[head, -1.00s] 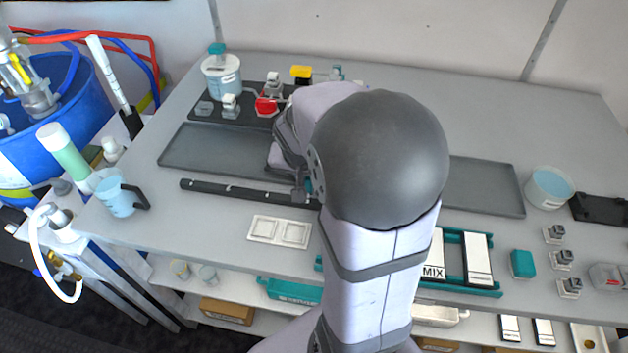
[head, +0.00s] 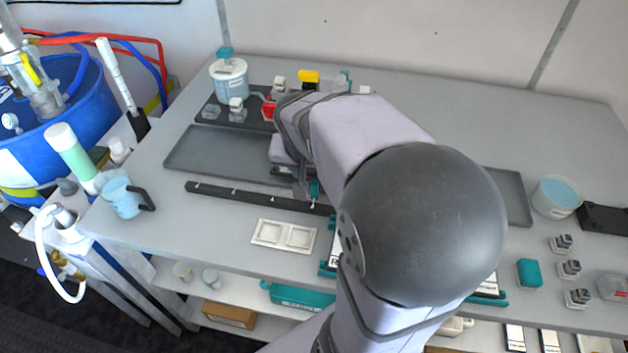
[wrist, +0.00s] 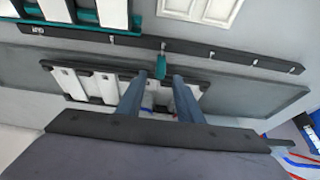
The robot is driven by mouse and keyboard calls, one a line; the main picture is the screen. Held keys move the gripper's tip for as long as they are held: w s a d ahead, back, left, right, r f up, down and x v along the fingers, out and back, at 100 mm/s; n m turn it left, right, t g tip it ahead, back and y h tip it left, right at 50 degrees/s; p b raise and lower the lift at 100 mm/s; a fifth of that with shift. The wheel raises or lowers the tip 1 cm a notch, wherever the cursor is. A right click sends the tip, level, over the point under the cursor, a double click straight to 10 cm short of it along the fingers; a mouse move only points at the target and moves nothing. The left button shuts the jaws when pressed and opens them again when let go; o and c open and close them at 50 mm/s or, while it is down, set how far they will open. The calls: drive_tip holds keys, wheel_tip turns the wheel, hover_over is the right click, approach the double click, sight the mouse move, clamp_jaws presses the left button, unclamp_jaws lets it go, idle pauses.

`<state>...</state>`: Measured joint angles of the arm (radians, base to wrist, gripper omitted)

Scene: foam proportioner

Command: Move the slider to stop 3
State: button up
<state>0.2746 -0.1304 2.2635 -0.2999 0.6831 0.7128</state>
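The slider is a small teal tab (wrist: 160,66) on the dark rail (wrist: 215,55) in the wrist view. It sits close to one of the rail's pale marks. In the head view the teal tab (head: 314,190) shows near the right visible part of the rail (head: 215,191). My gripper (wrist: 160,76) is open, its two blue-grey fingers apart. The teal tab appears between the fingertips, just beyond them; I cannot tell whether either finger touches it. In the head view my gripper (head: 302,187) is over the rail, and my arm hides the rail's right end. No stop numbers are readable.
A grey tray (head: 215,150) lies behind the rail, with a rack of white bars (wrist: 95,88) over it in the wrist view. A white two-part panel (head: 283,236) is in front. A blue cup (head: 122,198) stands left. The back right of the table is clear.

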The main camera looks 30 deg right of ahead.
drive_tip(key=shift+v, duration=1.05)
